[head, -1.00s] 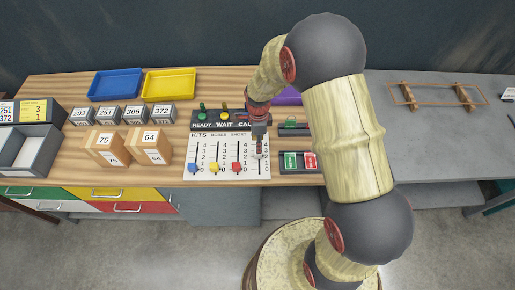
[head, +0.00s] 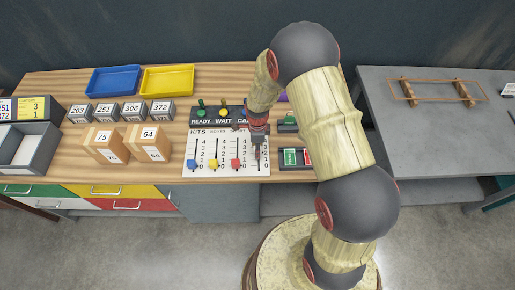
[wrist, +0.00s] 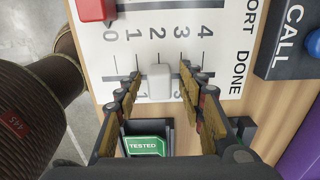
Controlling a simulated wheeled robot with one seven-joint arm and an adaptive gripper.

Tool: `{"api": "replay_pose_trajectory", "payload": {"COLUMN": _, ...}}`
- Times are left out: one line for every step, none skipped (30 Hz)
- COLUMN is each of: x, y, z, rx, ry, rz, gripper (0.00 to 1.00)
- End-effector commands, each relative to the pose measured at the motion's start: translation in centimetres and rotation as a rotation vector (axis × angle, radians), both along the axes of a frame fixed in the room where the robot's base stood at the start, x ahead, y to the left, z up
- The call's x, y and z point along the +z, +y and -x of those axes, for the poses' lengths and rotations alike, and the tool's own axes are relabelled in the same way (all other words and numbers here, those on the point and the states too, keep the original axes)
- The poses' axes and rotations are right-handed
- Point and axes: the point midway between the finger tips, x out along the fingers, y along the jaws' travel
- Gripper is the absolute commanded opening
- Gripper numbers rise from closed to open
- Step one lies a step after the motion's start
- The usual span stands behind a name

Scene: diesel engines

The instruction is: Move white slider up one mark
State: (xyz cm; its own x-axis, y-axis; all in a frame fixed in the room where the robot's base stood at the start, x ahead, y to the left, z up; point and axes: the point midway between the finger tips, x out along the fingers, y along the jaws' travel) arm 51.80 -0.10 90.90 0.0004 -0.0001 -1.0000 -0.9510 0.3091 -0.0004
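The white slider (wrist: 160,83) sits in its slot on the white slider board (wrist: 120,48), in line with the 2 of its scale in the wrist view. My gripper (wrist: 160,72) is open, with one finger on the 1 side of the slider and the other on the 3 side. A gap shows between each fingertip and the slider. In the head view my gripper (head: 258,153) is over the right column of the board, and the white slider is hidden behind it.
Red (head: 235,163), yellow (head: 213,163) and blue (head: 192,163) sliders are left of my gripper. Behind the board is a dark panel (head: 225,115) with READY, WAIT and CALL. A green TESTED tag (wrist: 146,146) in a dark holder lies close to my fingers.

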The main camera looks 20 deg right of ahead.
Motion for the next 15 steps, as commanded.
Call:
{"api": "replay_pose_trajectory", "payload": {"x": 0.01, "y": 0.00, "z": 0.00, "rx": 0.000, "ry": 0.000, "rz": 0.000, "gripper": 0.39}}
{"api": "replay_pose_trajectory", "payload": {"x": 0.01, "y": 0.00, "z": 0.01, "rx": 0.000, "ry": 0.000, "rz": 0.000, "gripper": 0.39}}
{"api": "replay_pose_trajectory", "payload": {"x": 0.01, "y": 0.00, "z": 0.01, "rx": 0.000, "ry": 0.000, "rz": 0.000, "gripper": 0.37}}
{"api": "replay_pose_trajectory", "payload": {"x": 0.01, "y": 0.00, "z": 0.01, "rx": 0.000, "ry": 0.000, "rz": 0.000, "gripper": 0.35}}
{"api": "replay_pose_trajectory", "payload": {"x": 0.02, "y": 0.00, "z": 0.01, "rx": 0.000, "ry": 0.000, "rz": 0.000, "gripper": 0.34}}
{"api": "replay_pose_trajectory", "payload": {"x": 0.02, "y": 0.00, "z": 0.02, "rx": 0.000, "ry": 0.000, "rz": 0.000, "gripper": 0.31}}
{"api": "replay_pose_trajectory", "payload": {"x": 0.02, "y": 0.00, "z": 0.02, "rx": 0.000, "ry": 0.000, "rz": 0.000, "gripper": 0.30}}
{"api": "replay_pose_trajectory", "payload": {"x": 0.02, "y": 0.00, "z": 0.02, "rx": 0.000, "ry": 0.000, "rz": 0.000, "gripper": 0.28}}
{"api": "replay_pose_trajectory", "payload": {"x": 0.02, "y": 0.00, "z": 0.02, "rx": 0.000, "ry": 0.000, "rz": 0.000, "gripper": 0.26}}
{"api": "replay_pose_trajectory", "payload": {"x": 0.02, "y": 0.00, "z": 0.02, "rx": 0.000, "ry": 0.001, "rz": 0.000, "gripper": 0.24}}
{"api": "replay_pose_trajectory", "payload": {"x": 0.02, "y": 0.00, "z": 0.03, "rx": 0.000, "ry": 0.001, "rz": 0.000, "gripper": 0.22}}
{"api": "replay_pose_trajectory", "payload": {"x": 0.02, "y": 0.00, "z": 0.02, "rx": 0.000, "ry": 0.001, "rz": 0.000, "gripper": 0.20}}
{"api": "replay_pose_trajectory", "payload": {"x": 0.02, "y": 0.00, "z": 0.02, "rx": 0.000, "ry": 0.001, "rz": 0.000, "gripper": 0.18}}
{"api": "replay_pose_trajectory", "payload": {"x": 0.02, "y": 0.00, "z": 0.02, "rx": 0.000, "ry": 0.001, "rz": 0.000, "gripper": 0.17}}
{"api": "replay_pose_trajectory", "payload": {"x": 0.02, "y": 0.00, "z": 0.02, "rx": 0.000, "ry": 0.001, "rz": 0.000, "gripper": 0.14}}
